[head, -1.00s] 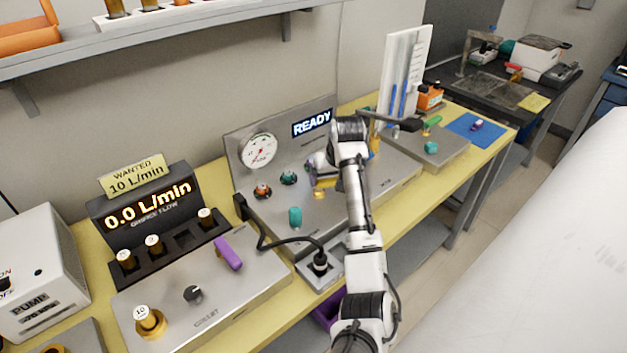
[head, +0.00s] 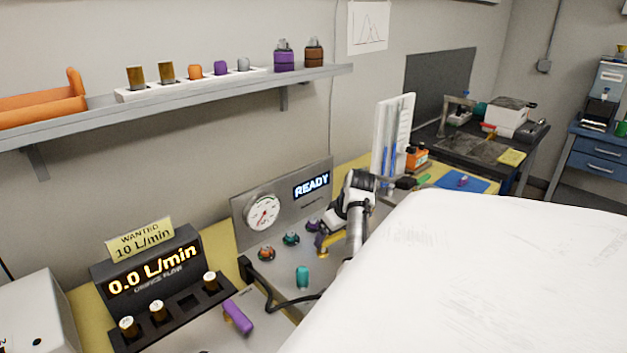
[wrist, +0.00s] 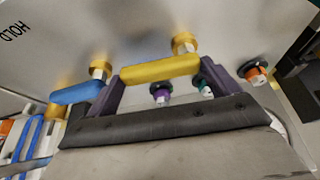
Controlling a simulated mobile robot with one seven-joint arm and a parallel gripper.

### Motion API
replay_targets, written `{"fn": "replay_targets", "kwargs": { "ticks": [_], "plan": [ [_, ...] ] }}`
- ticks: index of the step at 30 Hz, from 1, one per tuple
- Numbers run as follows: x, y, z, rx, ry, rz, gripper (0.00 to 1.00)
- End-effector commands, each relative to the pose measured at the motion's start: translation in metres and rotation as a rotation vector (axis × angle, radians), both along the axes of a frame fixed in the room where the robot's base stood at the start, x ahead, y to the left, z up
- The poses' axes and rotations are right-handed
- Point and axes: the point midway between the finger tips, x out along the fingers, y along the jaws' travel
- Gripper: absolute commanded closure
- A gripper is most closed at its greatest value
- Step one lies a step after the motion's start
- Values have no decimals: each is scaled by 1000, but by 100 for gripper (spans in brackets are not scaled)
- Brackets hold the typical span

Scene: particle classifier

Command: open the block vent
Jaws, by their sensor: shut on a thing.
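In the wrist view my gripper (wrist: 162,72) has its two dark fingers at the two ends of a yellow lever handle (wrist: 155,70), shut on it. The handle hangs from a brass fitting (wrist: 184,42) on the steel panel. A blue lever handle (wrist: 77,93) is just left of the left finger, on its own brass fitting. In the head view the yellow handle (head: 328,243) shows beside my gripper (head: 325,232), low on the bench panel. No label naming the block vent is readable.
Purple, teal and orange knobs (wrist: 160,95) sit close by in the wrist view. A gauge (head: 264,212) and a READY display (head: 311,185) stand behind. A purple handle (head: 238,316) and black cable (head: 283,300) are nearer. A large white surface hides the bench at lower right.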

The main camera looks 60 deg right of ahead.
Motion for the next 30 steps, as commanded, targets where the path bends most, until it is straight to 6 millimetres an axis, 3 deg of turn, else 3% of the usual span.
{"fn": "replay_targets", "kwargs": {
  "ticks": [24, 25, 27, 30],
  "plan": [
    [-6, -8, 1, -1, 0, 81, 53],
    [-6, -8, 1, -1, 0, 81, 9],
    [-6, -8, 1, -1, 0, 80, 0],
    [-7, -9, 1, -1, 0, 79, 0]
  ]
}}
